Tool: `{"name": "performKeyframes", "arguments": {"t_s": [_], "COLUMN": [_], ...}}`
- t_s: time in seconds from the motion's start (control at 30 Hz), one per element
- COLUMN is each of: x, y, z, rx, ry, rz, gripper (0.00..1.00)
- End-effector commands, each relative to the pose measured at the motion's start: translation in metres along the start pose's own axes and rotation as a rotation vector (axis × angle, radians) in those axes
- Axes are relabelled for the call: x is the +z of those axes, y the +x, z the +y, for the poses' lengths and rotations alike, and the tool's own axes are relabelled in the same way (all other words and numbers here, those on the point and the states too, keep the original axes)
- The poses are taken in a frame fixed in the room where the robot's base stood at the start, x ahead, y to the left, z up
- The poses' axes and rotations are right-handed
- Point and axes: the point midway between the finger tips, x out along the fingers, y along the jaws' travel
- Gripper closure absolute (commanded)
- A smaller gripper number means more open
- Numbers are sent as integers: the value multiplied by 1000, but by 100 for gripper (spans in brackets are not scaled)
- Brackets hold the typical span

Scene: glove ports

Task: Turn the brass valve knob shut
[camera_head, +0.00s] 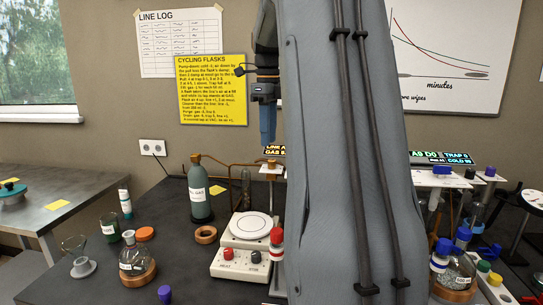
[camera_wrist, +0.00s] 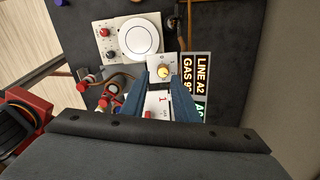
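The brass valve knob (camera_wrist: 162,71) sits on a small white block (camera_wrist: 153,62) in the wrist view. My gripper (camera_wrist: 160,77) has two blue fingers spread apart, with the knob showing between their tips and a gap on each side. I cannot tell how far above the knob the tips are. In the head view my gripper (camera_head: 268,140) points down over a white-topped stand (camera_head: 270,169).
A hotplate (camera_head: 244,238) with a white round top stands in front of the stand. A grey-green gas bottle (camera_head: 200,195) is to its left. A lit sign (camera_wrist: 196,75) is close right of the knob in the wrist view. Flasks and capped bottles crowd the right side.

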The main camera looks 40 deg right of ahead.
Motion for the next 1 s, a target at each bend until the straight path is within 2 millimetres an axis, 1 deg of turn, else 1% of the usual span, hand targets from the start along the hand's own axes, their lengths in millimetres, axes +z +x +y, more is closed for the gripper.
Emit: {"name": "performKeyframes", "arguments": {"t_s": [0.07, 0.17, 0.27, 0.5, 0.63, 0.8, 1.0], "x": [-5, -7, -7, -7, -7, -6, -6], "y": [-5, -3, 9, 46, 60, 69, 69], "z": [-6, -8, -7, -6, -7, -7, -7], "rx": [2, 4, 5, 5, 3, 2, 1], "ry": [58, 85, 86, 83, 82, 82, 82], "rz": [1, 3, 3, 3, 2, 1, 1], "gripper": [73, 73, 73, 73, 73, 73, 73]}}
